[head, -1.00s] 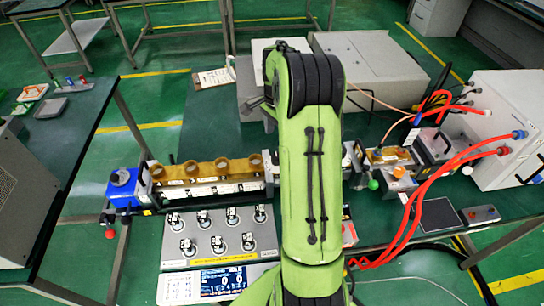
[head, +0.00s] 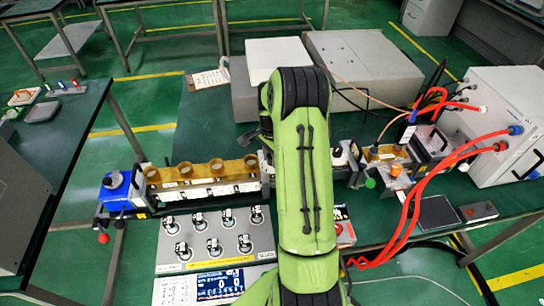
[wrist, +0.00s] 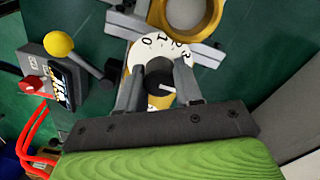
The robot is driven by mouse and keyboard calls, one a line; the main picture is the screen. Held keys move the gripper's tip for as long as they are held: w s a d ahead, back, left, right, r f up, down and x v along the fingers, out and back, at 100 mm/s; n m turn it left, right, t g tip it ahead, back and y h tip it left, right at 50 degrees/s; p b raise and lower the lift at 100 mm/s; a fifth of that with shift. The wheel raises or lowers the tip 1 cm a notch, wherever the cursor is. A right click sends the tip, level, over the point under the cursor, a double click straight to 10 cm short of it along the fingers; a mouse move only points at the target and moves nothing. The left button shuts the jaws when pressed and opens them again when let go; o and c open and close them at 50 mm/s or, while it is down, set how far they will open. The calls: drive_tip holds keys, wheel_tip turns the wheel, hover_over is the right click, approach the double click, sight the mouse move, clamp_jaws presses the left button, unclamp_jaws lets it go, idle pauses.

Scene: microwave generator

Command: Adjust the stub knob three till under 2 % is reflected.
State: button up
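In the wrist view a black knob (wrist: 160,74) with a white pointer line sits on a white dial (wrist: 145,52) with black numerals. My gripper (wrist: 160,80) has one finger on each side of this knob. The fingers look very close to its sides, but I cannot tell whether they touch it. In the head view my arm hides the gripper and this knob. The display panel (head: 222,282) at the lower edge shows large digits that look like zeros. Which numbered stub this knob is cannot be read.
A gold ring (wrist: 185,12) stands just beyond the dial. A yellow ball-ended lever (wrist: 59,44) and a red knob (wrist: 33,85) are at left. In the head view, a row of gold rings (head: 185,170) runs left of my arm. Red cables (head: 410,205) loop at right.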

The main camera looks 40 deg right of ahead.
drive_tip(key=c, duration=0.4)
drive_tip(key=m+b, duration=0.1)
drive_tip(key=m, duration=0.4)
drive_tip(key=shift+c, duration=0.2)
drive_tip(key=o, duration=1)
drive_tip(key=shift+o, duration=0.2)
wheel_tip(320, 180, up, 16)
drive_tip(key=p, duration=0.2)
drive_tip(key=shift+f, duration=0.1)
